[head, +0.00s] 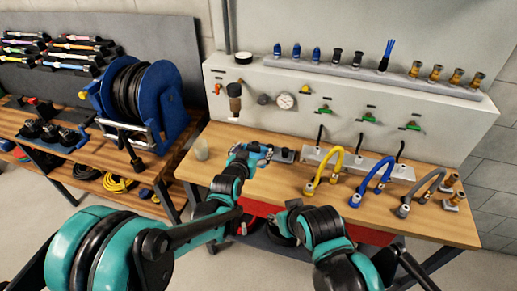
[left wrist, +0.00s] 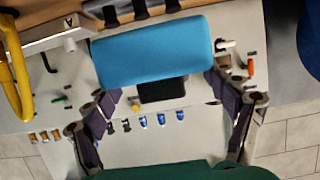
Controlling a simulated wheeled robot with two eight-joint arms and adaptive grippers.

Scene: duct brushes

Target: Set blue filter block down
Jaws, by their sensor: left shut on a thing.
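The blue filter block (left wrist: 155,52) is a smooth light-blue block that fills the upper middle of the left wrist view. It sits between the two dark fingers of my left gripper (left wrist: 172,98), which is shut on it. In the head view my left gripper (head: 256,151) is over the rear left part of the wooden workbench (head: 240,178), and the block is small and partly covered there. I cannot tell whether the block touches the bench. My right gripper (head: 287,226) is low by the bench's front edge, and its fingers are not clear.
A clear cup (head: 201,148) stands left of my left gripper. To the right, a yellow hose (head: 337,165), a blue hose (head: 380,176) and a grey hose (head: 428,186) arch before a grey manifold (head: 345,164). A gauge panel (head: 350,105) rises behind. The bench's front left is clear.

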